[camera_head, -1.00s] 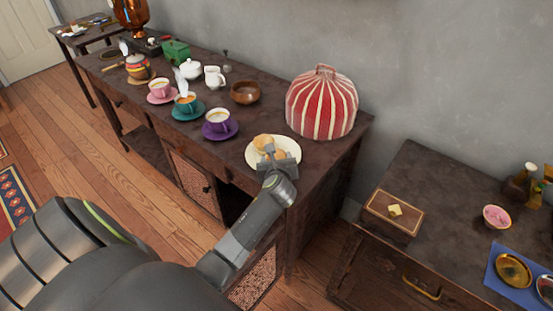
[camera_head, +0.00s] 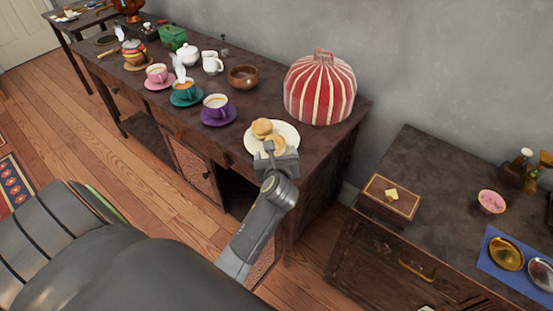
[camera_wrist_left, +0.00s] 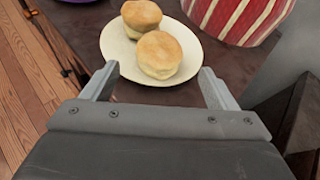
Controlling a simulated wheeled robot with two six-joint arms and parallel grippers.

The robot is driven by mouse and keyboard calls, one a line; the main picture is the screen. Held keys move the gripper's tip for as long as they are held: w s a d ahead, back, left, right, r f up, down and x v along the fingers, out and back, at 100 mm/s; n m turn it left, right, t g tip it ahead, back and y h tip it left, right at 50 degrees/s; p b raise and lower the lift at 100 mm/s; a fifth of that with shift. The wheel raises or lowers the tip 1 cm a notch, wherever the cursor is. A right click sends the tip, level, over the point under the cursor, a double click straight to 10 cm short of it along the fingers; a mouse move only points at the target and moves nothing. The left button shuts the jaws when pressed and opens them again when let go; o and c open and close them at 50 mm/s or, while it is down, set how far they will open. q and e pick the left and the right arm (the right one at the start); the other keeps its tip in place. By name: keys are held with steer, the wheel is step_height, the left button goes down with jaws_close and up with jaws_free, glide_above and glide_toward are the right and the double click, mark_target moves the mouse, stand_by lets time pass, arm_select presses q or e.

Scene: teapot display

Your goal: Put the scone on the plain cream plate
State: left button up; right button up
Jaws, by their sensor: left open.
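A plain cream plate (camera_head: 289,129) stands near the right end of the long dark sideboard, and it fills the upper middle of the left wrist view (camera_wrist_left: 116,47). Two golden-brown round scones sit on it side by side: a far one (camera_head: 262,127) and a near one (camera_head: 279,145). In the left wrist view the far scone (camera_wrist_left: 141,15) is at the top and the near scone (camera_wrist_left: 158,54) lies closer to me. My left gripper (camera_head: 269,151) is open and empty at the plate's near edge. Its fingers (camera_wrist_left: 156,80) are apart on either side, short of the near scone. My right gripper is out of view.
A red-and-white striped tea cosy (camera_head: 320,90) stands close behind the plate. A purple cup and saucer (camera_head: 218,117) and a wooden bowl (camera_head: 243,77) are to the left. A wooden box (camera_head: 390,197) sits on the lower right cabinet.

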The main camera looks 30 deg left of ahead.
arm_select(q)
steer(key=shift+v, duration=2.25)
